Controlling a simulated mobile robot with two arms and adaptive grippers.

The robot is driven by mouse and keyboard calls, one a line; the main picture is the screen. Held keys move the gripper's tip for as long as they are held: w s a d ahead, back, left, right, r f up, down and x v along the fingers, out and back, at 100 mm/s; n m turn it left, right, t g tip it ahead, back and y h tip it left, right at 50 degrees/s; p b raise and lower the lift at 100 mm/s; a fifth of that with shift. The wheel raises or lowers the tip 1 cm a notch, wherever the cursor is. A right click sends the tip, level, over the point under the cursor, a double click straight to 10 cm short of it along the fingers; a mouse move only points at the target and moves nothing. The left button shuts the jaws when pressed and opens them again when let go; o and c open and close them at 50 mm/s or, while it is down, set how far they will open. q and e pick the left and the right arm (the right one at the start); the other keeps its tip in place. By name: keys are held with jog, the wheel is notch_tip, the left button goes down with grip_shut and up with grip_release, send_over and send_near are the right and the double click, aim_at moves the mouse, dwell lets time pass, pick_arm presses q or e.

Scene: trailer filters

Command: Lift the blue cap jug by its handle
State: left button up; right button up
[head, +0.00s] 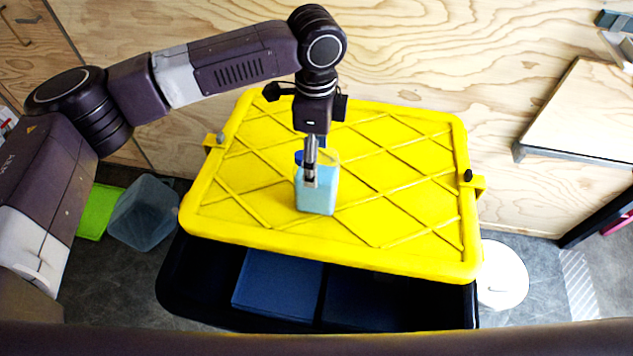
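The blue cap jug (317,197) is a small clear container with light blue contents, upright on the yellow lid (400,223). A bit of its blue cap (299,157) shows at its upper left. My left gripper (310,180) reaches down from above and overlaps the top of the jug. The fingers look close together, but I cannot tell whether they are shut on the handle. The handle is hidden behind the gripper or too small to make out. My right gripper is not in view.
The yellow lid rests askew over a black tote (180,290) holding dark blue items (278,280). A clear bin (143,213) and a green object (97,211) lie at left. A white round lid (502,274) is at right. A wooden wall stands behind.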

pick_arm(q)
jog(key=shift+w+d+f+p, duration=0.1)
jog(key=shift+f+p, duration=0.1)
jog(key=shift+f, duration=0.55)
jog(key=shift+w+a+f+p, duration=0.15)
jog(key=shift+f+p, duration=0.1)
jog(key=shift+f, duration=0.5)
jog(key=shift+w+d+f+p, duration=0.1)
jog(key=shift+d+f+p, duration=0.1)
jog(key=shift+f, duration=0.55)
jog(key=shift+c, duration=0.2)
jog(key=shift+r, duration=0.15)
grip_shut()
